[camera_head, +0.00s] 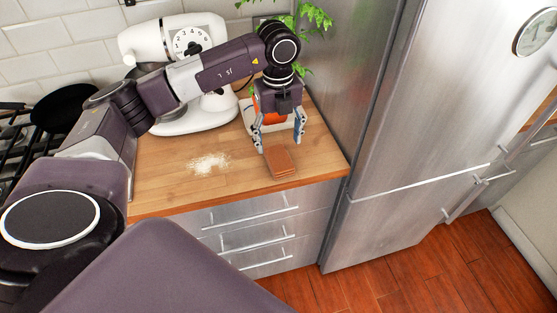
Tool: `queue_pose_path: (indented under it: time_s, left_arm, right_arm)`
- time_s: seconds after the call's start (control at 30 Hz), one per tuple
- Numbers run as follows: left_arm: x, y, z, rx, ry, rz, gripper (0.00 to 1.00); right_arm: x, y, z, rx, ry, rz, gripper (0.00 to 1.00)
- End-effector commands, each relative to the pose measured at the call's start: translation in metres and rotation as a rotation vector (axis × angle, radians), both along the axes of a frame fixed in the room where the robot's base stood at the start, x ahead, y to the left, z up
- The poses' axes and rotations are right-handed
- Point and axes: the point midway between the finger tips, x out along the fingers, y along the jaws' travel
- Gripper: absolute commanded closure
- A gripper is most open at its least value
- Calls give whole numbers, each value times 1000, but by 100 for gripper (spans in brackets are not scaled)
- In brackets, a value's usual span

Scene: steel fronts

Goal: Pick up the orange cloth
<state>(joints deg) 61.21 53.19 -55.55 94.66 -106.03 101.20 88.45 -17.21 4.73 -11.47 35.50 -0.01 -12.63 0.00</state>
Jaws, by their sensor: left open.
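The orange cloth (281,162) looks like a flat, folded orange-brown square. It lies on the wooden counter near its front edge, toward the right end. My left gripper (279,144) points down just behind and above the cloth, its two fingers spread apart with nothing held between them. The fingertips seem close to the cloth's far edge; whether they touch it I cannot tell. My right gripper is not in view.
Behind my left gripper a white tray (248,117) holds orange and blue items, partly hidden. White powder (209,162) lies on the counter. A white stand mixer (180,118) stands behind my left arm. The steel fridge (400,130) rises close on the right.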

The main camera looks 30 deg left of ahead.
Motion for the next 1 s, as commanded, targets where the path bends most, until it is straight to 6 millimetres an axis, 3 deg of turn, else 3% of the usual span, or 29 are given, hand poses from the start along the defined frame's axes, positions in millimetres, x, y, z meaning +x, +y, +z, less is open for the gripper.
queue_pose_path:
  time_s: [0.6,0.87,1.0]
  left_arm:
    - [8,6,-71,8,7,4,35]
    - [9,6,-75,7,4,3,35]
    - [9,6,-75,7,4,3,48]
  right_arm:
    - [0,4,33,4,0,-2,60]
    - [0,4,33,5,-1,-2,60]
    - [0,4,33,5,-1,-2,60]
